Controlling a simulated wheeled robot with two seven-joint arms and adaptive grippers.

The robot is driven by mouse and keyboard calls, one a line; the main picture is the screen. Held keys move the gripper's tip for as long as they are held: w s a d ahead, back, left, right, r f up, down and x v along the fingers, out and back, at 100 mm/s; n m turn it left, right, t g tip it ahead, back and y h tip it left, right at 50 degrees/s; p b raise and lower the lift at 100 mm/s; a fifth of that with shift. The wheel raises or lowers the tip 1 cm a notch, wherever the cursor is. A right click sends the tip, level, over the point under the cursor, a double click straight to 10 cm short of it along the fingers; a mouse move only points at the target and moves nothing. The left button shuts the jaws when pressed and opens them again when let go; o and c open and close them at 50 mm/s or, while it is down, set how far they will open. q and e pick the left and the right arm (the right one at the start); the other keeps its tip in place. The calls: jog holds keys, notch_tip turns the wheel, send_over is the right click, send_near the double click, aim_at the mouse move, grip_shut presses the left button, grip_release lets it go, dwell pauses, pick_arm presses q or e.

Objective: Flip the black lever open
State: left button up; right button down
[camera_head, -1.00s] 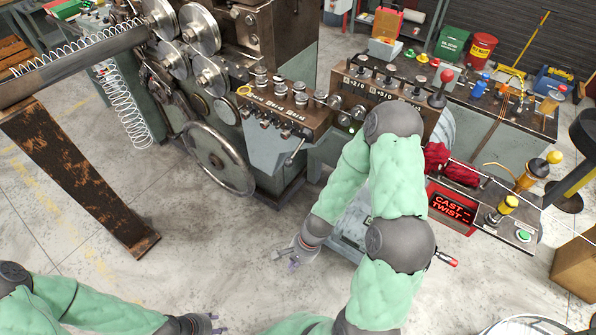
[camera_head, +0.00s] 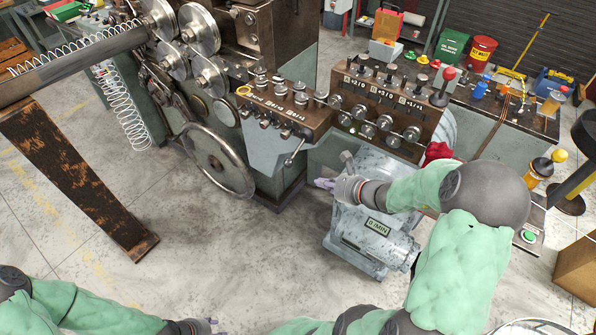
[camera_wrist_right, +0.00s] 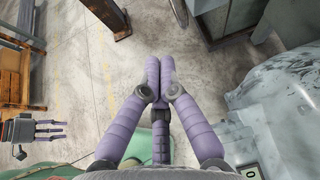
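Several levers show in the head view, and I cannot tell for certain which is the black lever. A small dark lever (camera_head: 295,152) sticks out below the brown control box (camera_head: 283,112). Another lever with a black base and red knob (camera_head: 443,86) stands on the panel top at the right. My right gripper (camera_head: 322,183) is in front of the grey motor housing, apart from both levers. In the right wrist view its purple fingers (camera_wrist_right: 160,66) are together and hold nothing. My left gripper (camera_head: 214,324) is low at the bottom; its fingers look spread and empty in the wrist view (camera_wrist_right: 50,131).
The grey motor housing (camera_head: 358,225) stands on the floor under my right forearm. A large handwheel (camera_head: 218,160) and a coiled spring (camera_head: 127,112) are at the left. A rusty beam (camera_head: 80,180) slopes to the floor. The floor in the lower middle (camera_head: 210,250) is clear.

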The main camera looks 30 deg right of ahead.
aim_at(294, 156)
dwell(0.3)
jog(key=b+x, duration=0.3)
jog(key=x, duration=0.7)
jog(key=r, duration=0.2)
jog(key=a+r, duration=0.1)
jog(key=shift+w+r+p, duration=0.3)
jog(key=shift+r, duration=0.1)
jog(key=shift+s+a+r+m+g+y+p, duration=0.25)
jog(key=shift+r+m+y+p, duration=0.85)
jog(key=shift+p, duration=1.9)
jog(key=shift+s+a+r+m+g+y+p, duration=0.1)
jog(key=shift+a+r+m+g+y+p, duration=0.3)
jog(key=shift+r+p, duration=2)
jog(key=shift+s+a+r+m+g+y+p, duration=0.15)
jog(key=shift+r+m+y+p, duration=0.6)
jog(key=shift+p, duration=2.9)
jog(key=shift+w, duration=0.1)
